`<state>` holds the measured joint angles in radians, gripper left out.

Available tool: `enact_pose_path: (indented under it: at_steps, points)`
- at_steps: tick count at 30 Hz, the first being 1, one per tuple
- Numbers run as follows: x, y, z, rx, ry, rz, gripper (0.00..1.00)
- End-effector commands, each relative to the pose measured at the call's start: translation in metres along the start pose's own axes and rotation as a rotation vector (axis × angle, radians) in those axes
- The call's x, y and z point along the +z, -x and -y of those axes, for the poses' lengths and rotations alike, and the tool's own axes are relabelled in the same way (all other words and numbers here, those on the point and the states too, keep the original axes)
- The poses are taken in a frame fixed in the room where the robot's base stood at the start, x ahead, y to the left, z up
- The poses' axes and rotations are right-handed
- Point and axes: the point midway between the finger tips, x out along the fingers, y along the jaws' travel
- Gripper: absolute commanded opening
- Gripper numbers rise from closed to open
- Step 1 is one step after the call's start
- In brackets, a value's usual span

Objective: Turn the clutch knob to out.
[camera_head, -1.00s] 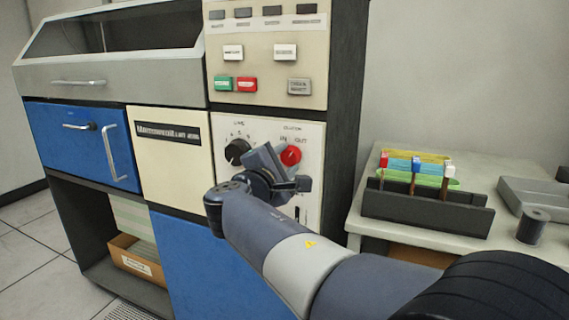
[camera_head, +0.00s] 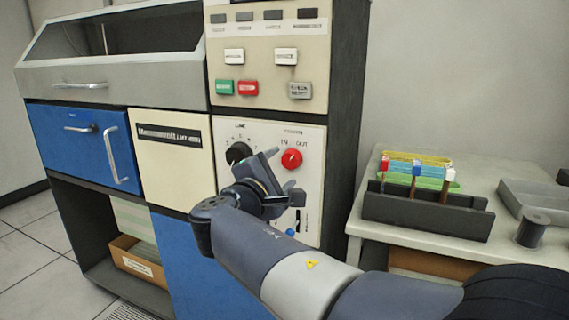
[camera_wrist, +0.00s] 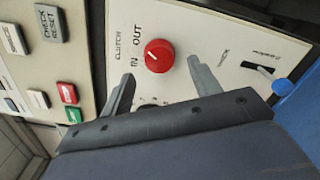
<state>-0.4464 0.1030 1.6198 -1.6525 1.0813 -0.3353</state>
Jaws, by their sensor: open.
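The red clutch knob (camera_head: 291,158) is on the cream panel (camera_head: 313,222), below the IN and OUT labels, and is in full view. The wrist view shows it too (camera_wrist: 159,55), with a short white mark on its face; the mark looks turned toward the IN side, but it is small. My gripper (camera_head: 286,171) is open and empty, just below and left of the knob in the head view. In the wrist view, my gripper (camera_wrist: 161,68) has its fingers apart to the left and right, below the knob, not closed on it.
A black dial (camera_head: 238,153) is left of the knob, partly close to my gripper. Coloured buttons (camera_head: 247,88) are above. A table with a dark card rack (camera_head: 425,212) stands right.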

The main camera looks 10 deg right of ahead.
Motion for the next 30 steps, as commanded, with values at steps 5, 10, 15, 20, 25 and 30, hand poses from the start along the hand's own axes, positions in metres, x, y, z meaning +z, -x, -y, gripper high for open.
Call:
enact_pose_path:
  at_steps: [5, 10, 15, 20, 25, 30]
  points:
    - [0.0, 0.035, -0.003, 0.002, 0.001, -0.005, 0.59]
    - [0.0, 0.059, -0.002, 0.002, 0.0, -0.004, 0.59]
    - [0.0, 0.072, -0.001, 0.001, 0.001, -0.002, 0.59]
    - [0.0, 0.075, 0.0, 0.0, 0.001, 0.0, 0.59]
    - [0.0, 0.075, 0.0, 0.0, 0.001, 0.0, 0.59]
    - [0.0, 0.072, 0.001, -0.001, 0.0, 0.001, 0.59]
